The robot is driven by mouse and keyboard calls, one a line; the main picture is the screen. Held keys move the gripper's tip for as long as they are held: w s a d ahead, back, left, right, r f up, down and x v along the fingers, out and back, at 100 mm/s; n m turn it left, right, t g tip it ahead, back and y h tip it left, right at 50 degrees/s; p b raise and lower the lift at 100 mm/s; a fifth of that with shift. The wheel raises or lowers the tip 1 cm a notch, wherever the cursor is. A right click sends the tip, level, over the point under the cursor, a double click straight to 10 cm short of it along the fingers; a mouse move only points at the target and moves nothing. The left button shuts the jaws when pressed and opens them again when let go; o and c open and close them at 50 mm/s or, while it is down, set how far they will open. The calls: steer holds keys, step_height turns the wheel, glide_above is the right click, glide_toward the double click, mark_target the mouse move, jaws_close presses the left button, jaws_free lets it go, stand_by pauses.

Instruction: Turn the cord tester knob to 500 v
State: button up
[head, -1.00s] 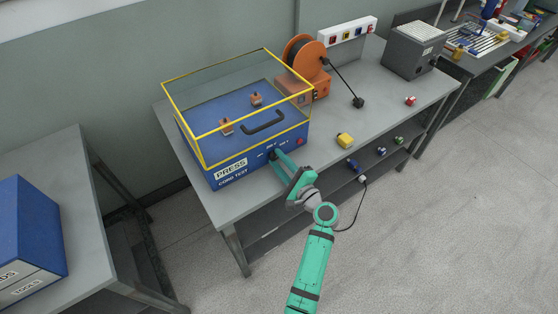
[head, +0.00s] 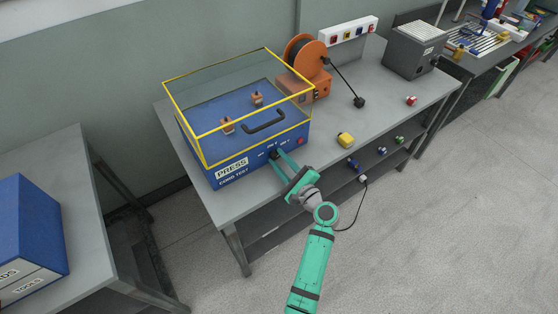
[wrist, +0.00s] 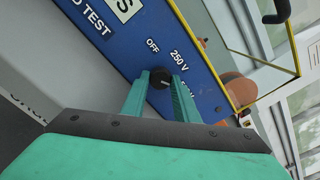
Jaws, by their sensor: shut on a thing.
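The cord tester (head: 205,178) is a blue box with a yellow-edged clear cover, standing on the grey bench. Its black knob (wrist: 158,77) is on the front panel beside the printed labels OFF, 250 V and a third, partly hidden by a finger, that seems to read 500 V. My gripper (head: 276,155) is at the front panel, shut on the knob, with one finger on each side of it in the wrist view (wrist: 161,90). A light mark on the knob points right and slightly down in the wrist view, roughly toward the third label. Its exact setting is hard to tell.
A red button (head: 300,141) sits on the panel right of the knob. A yellow block (head: 345,140) lies on the bench to the right.

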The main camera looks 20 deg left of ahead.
steer(key=o, duration=1.1)
steer(key=shift+c, duration=0.2)
steer(key=v, duration=1.1)
steer(key=shift+f, duration=0.1)
